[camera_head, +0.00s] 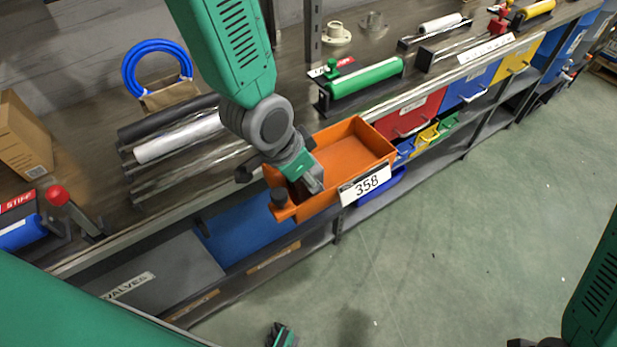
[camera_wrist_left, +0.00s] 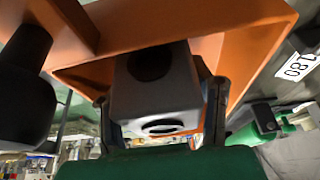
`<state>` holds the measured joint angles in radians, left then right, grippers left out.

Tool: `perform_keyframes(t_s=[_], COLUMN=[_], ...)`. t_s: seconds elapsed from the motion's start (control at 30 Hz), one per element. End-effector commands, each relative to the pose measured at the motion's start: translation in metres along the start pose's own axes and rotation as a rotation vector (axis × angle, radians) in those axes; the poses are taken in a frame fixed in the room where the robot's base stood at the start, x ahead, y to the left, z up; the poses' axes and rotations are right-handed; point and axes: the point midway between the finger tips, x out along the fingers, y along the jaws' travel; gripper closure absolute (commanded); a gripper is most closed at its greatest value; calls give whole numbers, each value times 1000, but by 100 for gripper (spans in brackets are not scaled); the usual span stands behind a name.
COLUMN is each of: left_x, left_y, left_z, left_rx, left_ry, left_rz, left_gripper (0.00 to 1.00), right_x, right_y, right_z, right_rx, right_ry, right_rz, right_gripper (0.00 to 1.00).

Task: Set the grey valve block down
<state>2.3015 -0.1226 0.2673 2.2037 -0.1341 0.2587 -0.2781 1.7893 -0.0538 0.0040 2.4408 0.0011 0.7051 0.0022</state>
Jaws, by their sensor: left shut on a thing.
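My left gripper (camera_head: 305,178) reaches down from the top into the near side of the orange bin (camera_head: 345,155), which carries a "358" label. In the left wrist view, the gripper's two dark fingers (camera_wrist_left: 160,105) are shut on the grey valve block (camera_wrist_left: 155,90), a box with a dark round opening. The orange bin wall (camera_wrist_left: 260,35) is right behind the block. Whether the block touches the bin I cannot tell. In the head view my wrist and fingers mostly hide the block. A green and dark tip (camera_head: 282,335) at the bottom edge may be my right gripper; its fingers are unclear.
A dark round knob (camera_head: 279,197) stands at the bin's near left corner. The wooden bench (camera_head: 285,95) holds rollers (camera_head: 365,78), a blue hose coil (camera_head: 155,62) and a cardboard box (camera_head: 22,138). Coloured bins (camera_head: 410,115) hang along its front. The green floor (camera_head: 450,240) is clear.

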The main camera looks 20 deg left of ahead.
Motion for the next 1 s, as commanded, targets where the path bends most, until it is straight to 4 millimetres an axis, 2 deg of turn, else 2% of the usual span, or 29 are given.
perform_keyframes(t_s=[0.1, 0.3, 0.33, 0.37, 0.77, 0.87, 1.0], left_x=[9, 9, 9, 9, 8, 0, -24], left_y=[-3, -1, 0, 0, 0, -1, -2], left_z=[6, 5, 4, 4, 3, 3, 4], left_rx=[-2, -2, -1, -1, -1, -2, -2], left_ry=[2, 1, -1, -1, 0, 2, 5], left_rz=[2, 0, -1, -1, -2, -2, 0], left_gripper=[90, 90, 42, 31, 31, 31, 31], right_x=[1, 1, 1, 1, 1, 0, -3], right_y=[0, -1, -1, -1, 0, 0, 0], right_z=[0, 0, 0, 0, 0, 0, 0], right_rx=[-1, -2, -2, -2, -1, -1, -1], right_ry=[0, 0, 0, 0, 0, 0, 0], right_rz=[0, -1, -1, -1, 0, 0, -1], right_gripper=[60, 60, 60, 60, 60, 60, 60])
